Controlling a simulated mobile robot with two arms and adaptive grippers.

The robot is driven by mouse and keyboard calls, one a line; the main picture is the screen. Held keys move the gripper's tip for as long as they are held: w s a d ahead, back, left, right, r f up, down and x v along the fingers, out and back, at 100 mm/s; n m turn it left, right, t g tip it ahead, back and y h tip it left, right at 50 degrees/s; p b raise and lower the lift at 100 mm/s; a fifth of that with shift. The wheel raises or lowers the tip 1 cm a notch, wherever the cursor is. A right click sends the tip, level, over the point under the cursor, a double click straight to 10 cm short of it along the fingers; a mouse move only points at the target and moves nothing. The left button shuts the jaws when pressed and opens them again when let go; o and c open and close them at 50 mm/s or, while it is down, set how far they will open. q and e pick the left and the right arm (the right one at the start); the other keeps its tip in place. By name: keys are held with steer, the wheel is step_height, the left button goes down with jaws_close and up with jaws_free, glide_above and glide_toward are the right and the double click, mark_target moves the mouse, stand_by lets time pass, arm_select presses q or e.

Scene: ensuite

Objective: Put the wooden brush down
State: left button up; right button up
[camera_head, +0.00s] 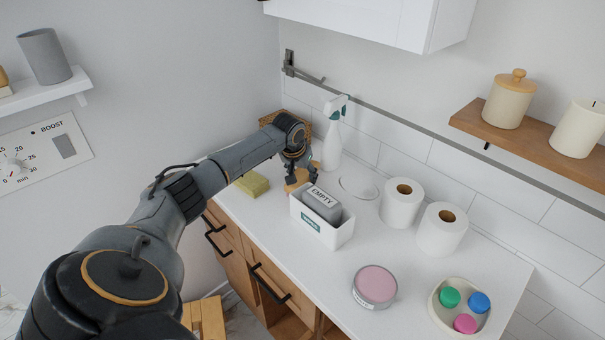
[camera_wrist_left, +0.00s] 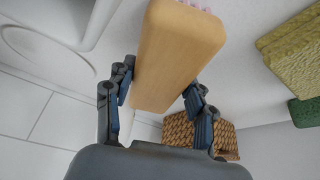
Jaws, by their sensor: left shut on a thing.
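The wooden brush (camera_wrist_left: 178,55) is a light wooden block, with pale pinkish bristles just showing at the top edge of the left wrist view. My left gripper (camera_wrist_left: 158,98) has its fingers on both sides of the block and is shut on it. In the head view the left gripper (camera_head: 297,176) is over the back part of the white counter (camera_head: 277,258), behind the white box. Only a small part of the brush (camera_head: 292,186) shows there, below the fingers. I cannot tell whether the brush touches the counter. My right gripper is not in view.
A white box (camera_head: 312,232) with a grey item labelled "EMPTY" stands close in front. A green sponge (camera_head: 252,184) lies to the left. A spray bottle (camera_head: 332,145) and wicker basket (camera_wrist_left: 178,131) are behind. Paper rolls (camera_head: 400,208), a pink-topped tin (camera_head: 375,285) and a dish (camera_head: 438,309) are rightward.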

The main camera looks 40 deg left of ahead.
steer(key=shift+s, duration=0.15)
arm_select(q)
steer(key=o, duration=1.2)
steer(key=shift+o, duration=0.2)
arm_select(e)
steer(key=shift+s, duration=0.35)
arm_select(q)
steer(key=b+v, duration=0.1)
steer(key=v, duration=1.1)
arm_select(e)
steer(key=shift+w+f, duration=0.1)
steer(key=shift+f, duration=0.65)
arm_select(q)
steer(key=shift+d+r, duration=0.1)
steer(key=shift+d, duration=0.05)
